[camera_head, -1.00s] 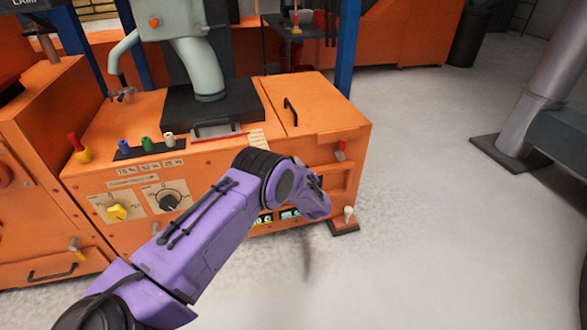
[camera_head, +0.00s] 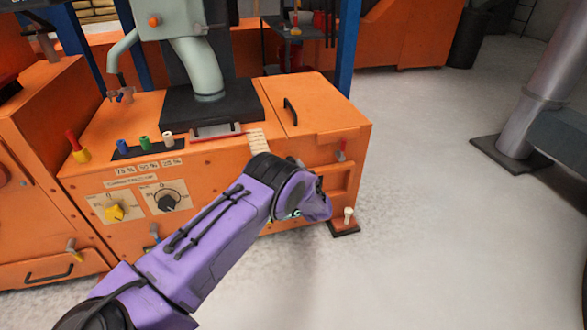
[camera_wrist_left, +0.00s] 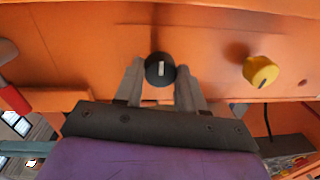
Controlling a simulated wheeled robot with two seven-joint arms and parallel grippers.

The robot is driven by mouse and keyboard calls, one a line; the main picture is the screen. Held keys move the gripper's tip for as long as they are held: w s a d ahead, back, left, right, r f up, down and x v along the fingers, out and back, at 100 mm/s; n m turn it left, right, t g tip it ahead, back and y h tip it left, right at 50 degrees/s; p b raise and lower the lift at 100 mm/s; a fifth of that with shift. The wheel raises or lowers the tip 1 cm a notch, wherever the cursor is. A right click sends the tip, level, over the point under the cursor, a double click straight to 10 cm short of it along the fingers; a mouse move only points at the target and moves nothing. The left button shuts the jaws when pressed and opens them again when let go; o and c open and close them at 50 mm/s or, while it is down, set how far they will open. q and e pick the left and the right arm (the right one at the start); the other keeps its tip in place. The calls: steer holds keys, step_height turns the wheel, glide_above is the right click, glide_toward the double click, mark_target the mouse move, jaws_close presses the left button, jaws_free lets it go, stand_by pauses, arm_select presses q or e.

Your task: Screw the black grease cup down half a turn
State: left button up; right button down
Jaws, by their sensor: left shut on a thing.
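The black grease cup (camera_wrist_left: 160,69), a round black cap with a white mark, sits on an orange face in the left wrist view. My left gripper (camera_wrist_left: 159,76) has one grey finger on each side of it and is shut on it. The white mark points nearly straight up and down in that view. In the head view the purple left hand (camera_head: 316,206) is at the cabinet's lower right front. Its fingers and the cup are hidden there. My right gripper is in neither view.
A yellow cup or knob (camera_wrist_left: 260,72) is right of the black one in the wrist view, with a red handle (camera_wrist_left: 12,97) at left. The orange cabinet (camera_head: 310,110) carries a yellow dial (camera_head: 116,212) and a black dial (camera_head: 167,202).

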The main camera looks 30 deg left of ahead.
arm_select(q)
steer(key=shift+s+f, duration=0.1)
steer(key=shift+f, duration=0.1)
stand_by(0.3)
steer(key=o, duration=1.1)
steer(key=shift+r, duration=0.1)
steer(key=shift+c, duration=0.2)
steer(key=p+v, duration=0.2)
steer(key=v, duration=0.8)
steer(key=shift+s+d+p, duration=0.15)
steer(key=shift+d+p, duration=0.05)
steer(key=shift+p, duration=0.2)
